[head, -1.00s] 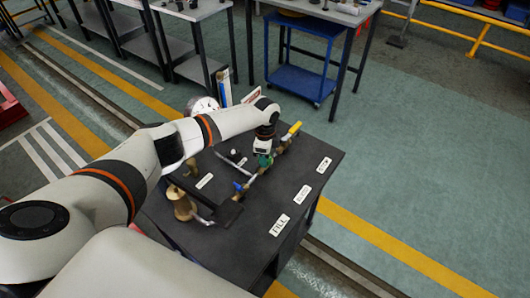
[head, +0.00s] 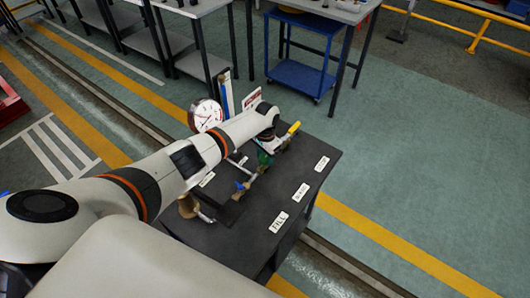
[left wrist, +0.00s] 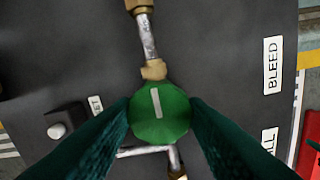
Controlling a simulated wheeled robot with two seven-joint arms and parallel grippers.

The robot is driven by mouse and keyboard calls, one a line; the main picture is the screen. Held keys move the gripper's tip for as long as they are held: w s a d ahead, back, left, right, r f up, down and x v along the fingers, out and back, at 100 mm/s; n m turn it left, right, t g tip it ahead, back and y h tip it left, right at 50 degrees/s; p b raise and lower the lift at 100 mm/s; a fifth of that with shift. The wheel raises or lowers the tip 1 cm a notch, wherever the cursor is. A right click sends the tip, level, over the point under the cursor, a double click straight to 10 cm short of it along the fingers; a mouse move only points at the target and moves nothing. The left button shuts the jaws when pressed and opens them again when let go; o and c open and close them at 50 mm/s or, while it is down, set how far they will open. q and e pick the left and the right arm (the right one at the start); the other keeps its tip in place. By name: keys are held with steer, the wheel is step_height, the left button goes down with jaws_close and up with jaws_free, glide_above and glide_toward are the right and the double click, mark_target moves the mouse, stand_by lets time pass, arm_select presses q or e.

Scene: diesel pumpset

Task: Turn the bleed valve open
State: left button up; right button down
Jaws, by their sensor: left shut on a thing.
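The green bleed valve knob (left wrist: 158,114) is round with a white pointer line. In the head view the left gripper (head: 266,149) reaches down from above at the green knob, which is mostly hidden. The BLEED label (left wrist: 272,65) lies to the right of the knob; it also shows in the head view (head: 301,192).
A yellow handle (head: 293,128) and a blue handle (head: 241,185) sit on the same pipe line. A round gauge (head: 205,114) stands behind my forearm. The FILL label (head: 279,222) is at the front of the dark table top (head: 250,238). A blue cart (head: 302,82) stands behind.

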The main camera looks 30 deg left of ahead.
mark_target(265, 157)
arm_select(q)
steer(key=shift+n+p, duration=0.7)
steer(key=shift+n, duration=1.5)
steer(key=o, duration=1)
steer(key=shift+r, duration=0.1)
steer(key=shift+r, duration=0.4)
step_height(265, 157, up, 11)
